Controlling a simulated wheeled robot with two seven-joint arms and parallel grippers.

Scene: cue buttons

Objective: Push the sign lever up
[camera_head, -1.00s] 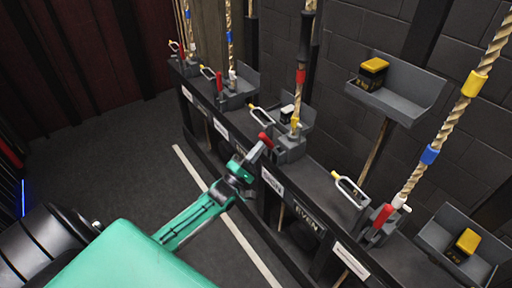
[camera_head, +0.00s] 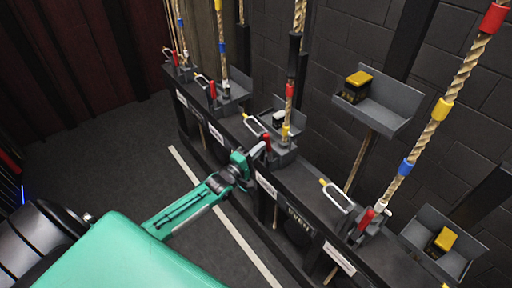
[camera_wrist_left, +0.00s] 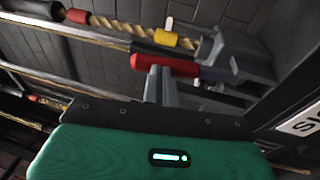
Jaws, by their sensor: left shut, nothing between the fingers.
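The sign lever with its red handle (camera_head: 267,141) stands nearly upright at the front of a grey rope-lock housing (camera_head: 285,155) on the long black rail. My left gripper (camera_head: 258,150) is shut and empty, just at the near side of this handle. In the left wrist view the red handle (camera_wrist_left: 165,65) lies across the tips of the shut fingers (camera_wrist_left: 158,75); they appear to touch it, but the exact contact is hard to tell. A white sign plate (camera_wrist_left: 302,122) is partly cut off at the right edge. My right gripper is not in view.
Other red levers stand along the rail, one (camera_head: 365,220) to the right and one (camera_head: 212,90) to the left. Ropes with coloured bands (camera_head: 442,109) rise behind. Grey trays (camera_head: 385,105) hold black-and-yellow blocks. The floor (camera_head: 110,160) left of the rail is clear.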

